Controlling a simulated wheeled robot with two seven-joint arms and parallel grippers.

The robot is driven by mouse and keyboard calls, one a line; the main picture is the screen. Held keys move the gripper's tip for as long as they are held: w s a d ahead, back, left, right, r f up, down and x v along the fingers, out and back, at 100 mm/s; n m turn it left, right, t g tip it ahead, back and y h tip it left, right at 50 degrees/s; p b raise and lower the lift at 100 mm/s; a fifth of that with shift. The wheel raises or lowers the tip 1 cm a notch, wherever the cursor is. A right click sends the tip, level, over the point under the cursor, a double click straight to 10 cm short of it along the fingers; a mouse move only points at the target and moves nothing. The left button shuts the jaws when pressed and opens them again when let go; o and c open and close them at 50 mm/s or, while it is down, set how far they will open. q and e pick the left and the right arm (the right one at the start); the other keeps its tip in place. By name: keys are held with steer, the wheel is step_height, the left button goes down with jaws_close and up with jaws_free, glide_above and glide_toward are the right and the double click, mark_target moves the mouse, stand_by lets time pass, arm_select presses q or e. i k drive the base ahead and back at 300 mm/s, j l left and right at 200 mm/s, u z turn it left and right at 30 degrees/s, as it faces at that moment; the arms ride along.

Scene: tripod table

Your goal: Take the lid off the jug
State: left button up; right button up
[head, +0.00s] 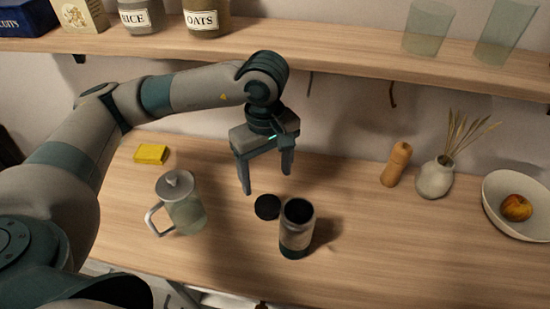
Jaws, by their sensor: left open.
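The glass jug (186,216) stands upright at the left of the wooden table, with its pale handle towards the lower left. Its grey lid (174,184), with a small knob on top, sits on the jug's mouth. My left gripper (266,181) is open and empty, fingers pointing down, to the right of the jug and apart from it. My right gripper is not in view.
A dark open canister (297,232) stands right of the jug, with a flat black disc (267,207) beside it. A yellow block (151,154) lies behind the jug. A mill (396,164), a vase (434,179) and a bowl (493,206) are farther right. A shelf (310,43) runs above.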

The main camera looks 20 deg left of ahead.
mark_target(174, 186)
steer(key=k, duration=1.5)
